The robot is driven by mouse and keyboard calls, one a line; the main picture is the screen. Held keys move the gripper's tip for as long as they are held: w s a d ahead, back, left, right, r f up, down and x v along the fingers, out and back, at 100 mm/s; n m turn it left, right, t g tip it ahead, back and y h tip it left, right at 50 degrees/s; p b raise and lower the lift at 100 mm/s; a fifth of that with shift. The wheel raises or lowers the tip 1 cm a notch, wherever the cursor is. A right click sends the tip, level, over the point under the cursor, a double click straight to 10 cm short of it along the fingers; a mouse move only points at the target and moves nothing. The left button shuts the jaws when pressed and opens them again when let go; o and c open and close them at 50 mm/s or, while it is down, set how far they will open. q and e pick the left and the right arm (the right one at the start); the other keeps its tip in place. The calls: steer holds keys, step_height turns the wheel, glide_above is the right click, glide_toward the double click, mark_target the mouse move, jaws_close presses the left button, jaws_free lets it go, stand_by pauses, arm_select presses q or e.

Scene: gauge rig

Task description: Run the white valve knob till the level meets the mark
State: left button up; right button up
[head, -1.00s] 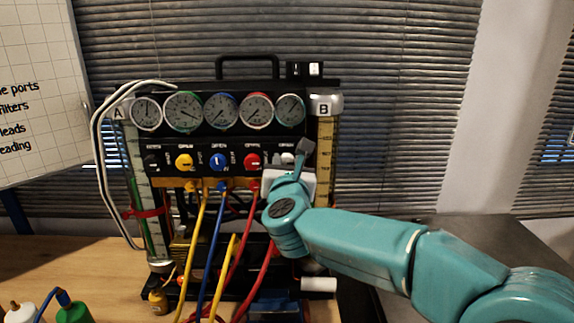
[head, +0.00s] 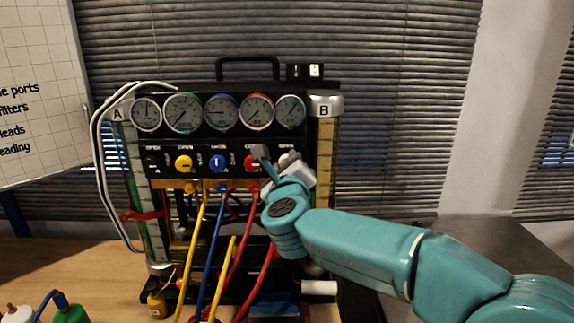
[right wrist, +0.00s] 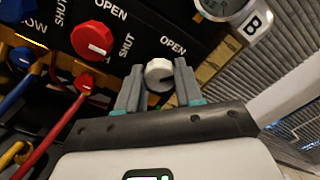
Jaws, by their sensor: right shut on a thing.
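The white valve knob (head: 287,160) is at the right end of the knob row on the black gauge panel. It is partly hidden by my right gripper (head: 277,154) in the head view. In the right wrist view the white knob (right wrist: 158,76) sits between the two grey fingers of my right gripper (right wrist: 159,70), which is shut on it. Clear tube A (head: 138,190) stands at the panel's left and tube B (head: 326,165), amber inside, at its right. The liquid level and mark are too small to tell surely. My left gripper is not in view.
The red knob (right wrist: 92,40) is close beside my right gripper; the blue (head: 218,163) and yellow (head: 184,163) knobs are farther left. Yellow, blue and red hoses hang below the panel. Several round gauges line its top. Bottles (head: 72,314) stand at the front left.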

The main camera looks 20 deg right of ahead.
steer(key=shift+n+p, duration=0.95)
steer(key=shift+n, duration=2.85)
steer(key=o, duration=1)
steer(key=shift+o, duration=0.2)
steer(key=b+v, duration=0.3)
steer(key=v, duration=1.3)
steer(key=shift+s+b, duration=0.15)
steer(key=shift+b, duration=0.15)
